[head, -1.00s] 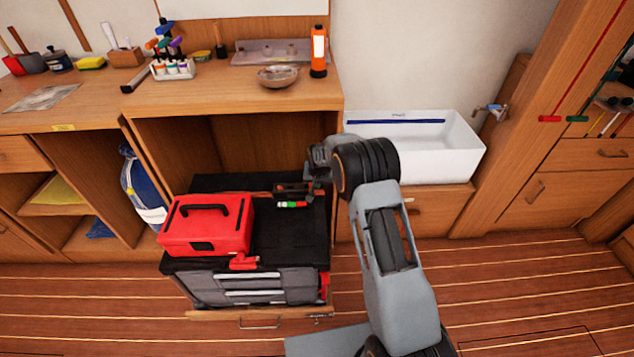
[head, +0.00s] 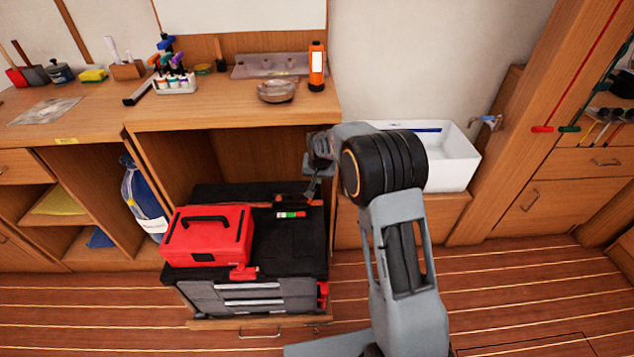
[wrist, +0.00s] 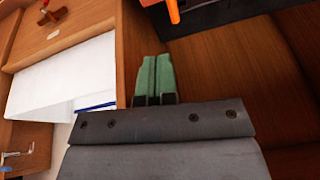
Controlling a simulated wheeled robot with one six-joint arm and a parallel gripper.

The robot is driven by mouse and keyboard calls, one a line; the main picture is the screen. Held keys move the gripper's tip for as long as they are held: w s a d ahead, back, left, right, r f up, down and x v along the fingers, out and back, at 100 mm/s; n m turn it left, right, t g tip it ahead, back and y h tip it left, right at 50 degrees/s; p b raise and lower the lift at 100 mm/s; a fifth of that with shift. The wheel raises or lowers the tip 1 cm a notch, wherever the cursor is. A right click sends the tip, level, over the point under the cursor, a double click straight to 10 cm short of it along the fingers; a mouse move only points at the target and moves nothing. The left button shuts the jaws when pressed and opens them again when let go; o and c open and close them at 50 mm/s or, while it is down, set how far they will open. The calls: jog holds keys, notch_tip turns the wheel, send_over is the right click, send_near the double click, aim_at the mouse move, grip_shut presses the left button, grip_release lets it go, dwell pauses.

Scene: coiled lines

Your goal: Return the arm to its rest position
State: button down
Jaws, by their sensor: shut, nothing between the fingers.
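My gripper (head: 313,187) is at the end of my arm, just above and right of the black tool chest's top. In the wrist view its two green fingers (wrist: 154,78) are pressed together with nothing between them. My grey and black arm rises from the bottom of the head view and bends left toward the chest. A small marker-like stick (head: 290,215) with green, white and red bands lies on the chest top, apart from the fingers.
The black tool chest (head: 282,250) carries a red toolbox (head: 207,236). A white sink (head: 455,160) stands behind my arm. Floor at right is clear.

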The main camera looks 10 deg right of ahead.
jog(key=s+n+g, duration=0.1)
jog(key=s+g, duration=0.1)
jog(key=s, duration=0.4)
jog(key=s+d+r+n+t+p, duration=0.1)
jog(key=s+r+p, duration=0.9)
jog(key=r, duration=0.7)
jog(key=s+d+r+n+p, duration=0.1)
jog(key=s+d+r+p, duration=0.1)
jog(key=s+r+p, duration=0.8)
jog(key=s+r, duration=0.5)
jog(key=r, duration=0.1)
jog(key=shift+s+r+t, duration=0.4)
jog(key=shift+d, duration=0.1)
